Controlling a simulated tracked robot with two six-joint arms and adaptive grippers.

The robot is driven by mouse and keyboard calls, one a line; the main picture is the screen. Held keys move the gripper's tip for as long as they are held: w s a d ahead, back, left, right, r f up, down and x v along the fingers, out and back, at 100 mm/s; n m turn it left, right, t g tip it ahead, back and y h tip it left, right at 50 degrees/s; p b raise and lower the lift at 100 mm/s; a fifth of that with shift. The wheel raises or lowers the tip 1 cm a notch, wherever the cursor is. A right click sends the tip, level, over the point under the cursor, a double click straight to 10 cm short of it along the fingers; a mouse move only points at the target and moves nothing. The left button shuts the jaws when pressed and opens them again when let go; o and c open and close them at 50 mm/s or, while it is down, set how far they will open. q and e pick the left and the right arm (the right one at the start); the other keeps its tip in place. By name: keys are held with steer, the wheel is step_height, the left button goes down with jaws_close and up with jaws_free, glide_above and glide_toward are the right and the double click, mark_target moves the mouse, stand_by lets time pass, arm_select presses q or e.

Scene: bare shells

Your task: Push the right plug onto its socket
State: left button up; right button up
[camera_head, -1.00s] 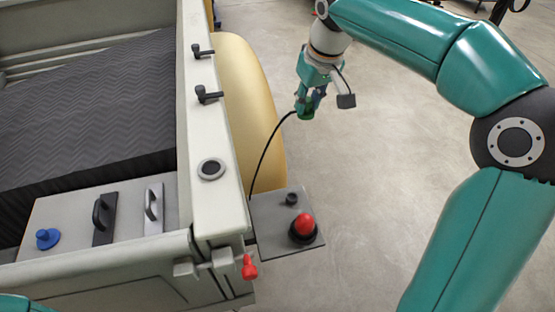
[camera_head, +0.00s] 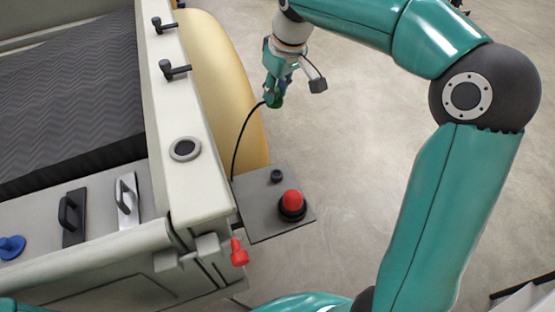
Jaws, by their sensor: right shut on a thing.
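My right gripper (camera_head: 275,92) is shut on a small green plug (camera_head: 274,103) with a black cable (camera_head: 243,135). The gripper points down and holds the plug in the air, above and apart from the grey plate (camera_head: 255,214). The cable curves down from the plug to the plate's left edge. A small black round fitting (camera_head: 277,176), which looks like a socket, stands on the plate. Next to it is a red-topped knob (camera_head: 292,202) on a black base. The plug's lower end is too small to make out. My left gripper is not in view.
The pale truck body's side rail (camera_head: 195,190) carries a round black-centred ring (camera_head: 185,149) and black latches (camera_head: 174,70). A yellow fender (camera_head: 225,85) lies beyond it. A red hanging fitting (camera_head: 239,252) is at the corner. Floor to the right is open.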

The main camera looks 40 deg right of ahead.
steer(key=shift+s+d+f+n+y+b, duration=0.15)
steer(key=shift+f+n+b, duration=0.5)
steer(key=shift+f+b, duration=3)
steer(key=shift+a+f+n+y+b, duration=0.2)
steer(key=shift+f+n+b, duration=1.05)
steer(key=shift+f, duration=4.2)
steer(key=shift+s+d+f+n+y+b, duration=0.15)
steer(key=shift+f+y+b, duration=0.1)
steer(key=shift+f+b, duration=3.7)
steer(key=shift+f+p, duration=0.45)
steer(key=shift+p, duration=0.35)
steer(key=shift+f, duration=0.2)
steer(key=o, duration=1.5)
steer(key=shift+r, duration=0.1)
step_height(320, 180, up, 7)
steer(key=p, duration=0.5)
steer(key=shift+p, duration=0.3)
